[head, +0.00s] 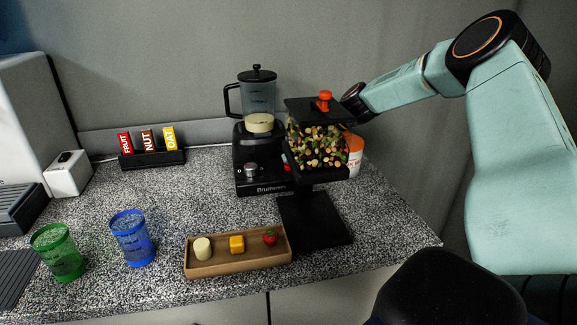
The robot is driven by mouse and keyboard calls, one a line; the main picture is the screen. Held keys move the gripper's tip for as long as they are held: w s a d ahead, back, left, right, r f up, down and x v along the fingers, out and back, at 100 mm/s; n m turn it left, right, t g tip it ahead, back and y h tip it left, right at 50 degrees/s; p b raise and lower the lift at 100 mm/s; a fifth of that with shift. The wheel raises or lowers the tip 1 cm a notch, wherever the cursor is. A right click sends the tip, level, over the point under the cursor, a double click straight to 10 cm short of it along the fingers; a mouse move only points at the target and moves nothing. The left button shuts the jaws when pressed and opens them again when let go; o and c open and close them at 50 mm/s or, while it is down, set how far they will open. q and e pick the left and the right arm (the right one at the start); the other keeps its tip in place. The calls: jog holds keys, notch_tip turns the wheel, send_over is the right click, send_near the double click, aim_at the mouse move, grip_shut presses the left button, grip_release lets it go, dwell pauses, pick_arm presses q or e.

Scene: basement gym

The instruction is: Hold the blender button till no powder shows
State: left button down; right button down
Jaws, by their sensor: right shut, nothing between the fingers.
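The blender stands at the back of the counter, with a black base (262,184) and a clear lidded jug (258,97). A pale cream layer (260,122) shows low in the jug; I cannot tell powder from liquid there. A small red button (287,168) is at the right of the base's front, beside a silver knob (250,169). My right gripper (354,103) is shut and empty, at the upper right of the nut dispenser. Its fingertips are largely hidden, and I see no contact with the button. My left gripper is out of view.
The nut dispenser (318,146) with an orange knob stands close at the blender's right and partly covers it. A wooden tray (238,262) holds three small items. Green (58,252) and blue cups (133,238) stand left. A rack of bars (152,158) is behind.

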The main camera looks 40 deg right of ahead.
jog(key=shift+f+b, duration=0.5)
dwell(0.5)
jog(key=shift+r, duration=0.1)
dwell(3.9)
jog(key=shift+r+p, duration=0.7)
jog(key=shift+r, duration=0.15)
notch_tip(320, 180, up, 5)
jog(key=p, duration=0.4)
dwell(0.3)
